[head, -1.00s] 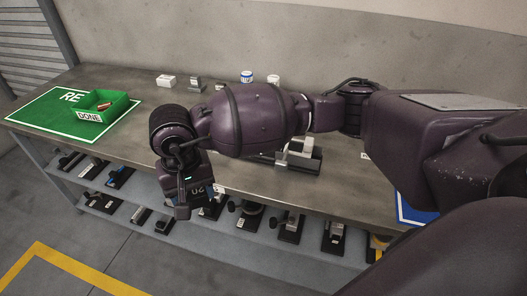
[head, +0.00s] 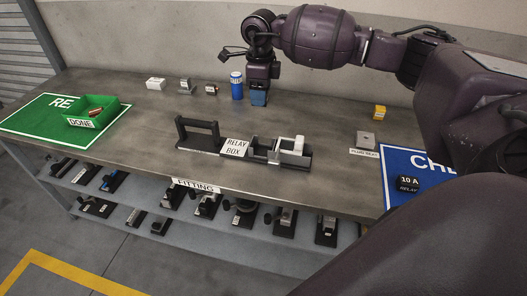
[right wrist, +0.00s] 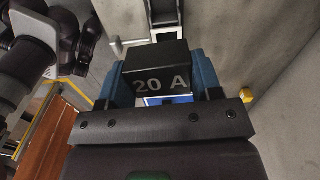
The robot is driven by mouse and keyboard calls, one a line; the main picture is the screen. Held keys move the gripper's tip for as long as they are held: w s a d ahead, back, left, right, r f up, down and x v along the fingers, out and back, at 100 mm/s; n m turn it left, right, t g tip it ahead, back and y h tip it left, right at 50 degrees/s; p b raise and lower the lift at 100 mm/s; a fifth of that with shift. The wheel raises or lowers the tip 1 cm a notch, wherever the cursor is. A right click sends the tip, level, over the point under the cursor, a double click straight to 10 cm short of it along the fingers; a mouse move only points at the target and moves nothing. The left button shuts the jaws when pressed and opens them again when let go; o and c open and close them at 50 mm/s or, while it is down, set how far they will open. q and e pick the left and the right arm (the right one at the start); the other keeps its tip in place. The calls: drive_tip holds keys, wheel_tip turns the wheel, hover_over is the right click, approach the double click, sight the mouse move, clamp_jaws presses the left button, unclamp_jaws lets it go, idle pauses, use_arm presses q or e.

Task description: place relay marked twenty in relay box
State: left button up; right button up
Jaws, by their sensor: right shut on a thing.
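My right gripper (head: 259,97) hangs over the back of the bench, beside a blue and white canister in the head view. In the right wrist view its blue fingers (right wrist: 160,80) are shut on a black relay marked 20 A (right wrist: 160,75). In the head view the fingers hide the relay. The relay box (head: 262,153), a dark open tray with grey and white parts in it, sits mid-bench beside its label (head: 236,148). The gripper is behind the box and apart from it. My left gripper is not in view.
A dark handled piece (head: 199,136) stands left of the box. A 10 A relay (head: 409,184) lies on the blue mat (head: 398,157) at right. A green DONE bin (head: 95,112) is at left. The blue and white canister (head: 236,88) stands close to the gripper.

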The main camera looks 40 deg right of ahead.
sight(263, 152)
drive_tip(key=shift+d+m, duration=0.3)
wheel_tip(263, 152, down, 19)
drive_tip(key=shift+f+b, duration=0.1)
drive_tip(key=shift+b, duration=0.65)
drive_tip(key=shift+f, duration=0.25)
drive_tip(key=shift+c, duration=0.5)
drive_tip(key=shift+f, duration=0.1)
drive_tip(key=o, duration=1.1)
